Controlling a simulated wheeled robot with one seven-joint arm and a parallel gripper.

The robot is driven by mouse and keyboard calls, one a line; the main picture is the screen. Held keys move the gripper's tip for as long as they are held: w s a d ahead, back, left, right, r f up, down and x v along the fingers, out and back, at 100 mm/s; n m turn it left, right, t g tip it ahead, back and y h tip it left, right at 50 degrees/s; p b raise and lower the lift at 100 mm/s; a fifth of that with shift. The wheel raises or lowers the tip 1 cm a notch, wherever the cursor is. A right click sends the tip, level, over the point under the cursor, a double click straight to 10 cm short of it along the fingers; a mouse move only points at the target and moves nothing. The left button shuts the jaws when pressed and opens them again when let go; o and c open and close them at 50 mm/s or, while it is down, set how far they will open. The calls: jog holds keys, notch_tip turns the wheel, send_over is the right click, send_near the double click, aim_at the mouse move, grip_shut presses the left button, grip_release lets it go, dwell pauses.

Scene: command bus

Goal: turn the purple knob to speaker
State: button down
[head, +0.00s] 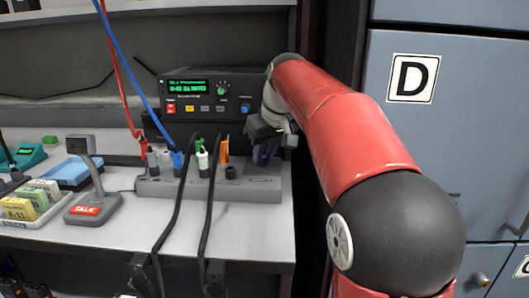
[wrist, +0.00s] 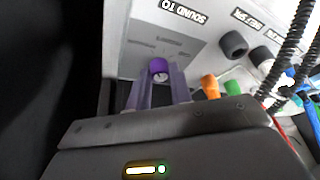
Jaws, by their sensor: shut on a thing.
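The purple knob (wrist: 158,67) shows in the wrist view between my gripper's two fingertips, on a light grey panel (wrist: 143,40) labelled SOUND TO, upside down there. My gripper (wrist: 157,75) is shut on the knob, one finger on either side. In the head view my gripper (head: 263,156) reaches down to the right end of the low grey box (head: 250,189). The knob is not clearly told apart from the fingers there. The small markings around the knob are too blurred to read, so I cannot tell its setting.
Orange (wrist: 209,84) and green (wrist: 232,88) plugs and black knobs (wrist: 234,44) sit beside my fingers. Black cables (head: 208,215) hang over the box's front. A radio with a green display (head: 187,86) stands behind. A TALK microphone (head: 86,209) is at left.

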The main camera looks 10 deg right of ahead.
jog(key=c, duration=1.3)
grip_release()
jog(key=shift+o, duration=0.2)
jog(key=v, duration=0.7)
jog(key=shift+r, duration=0.35)
jog(key=shift+s, duration=0.15)
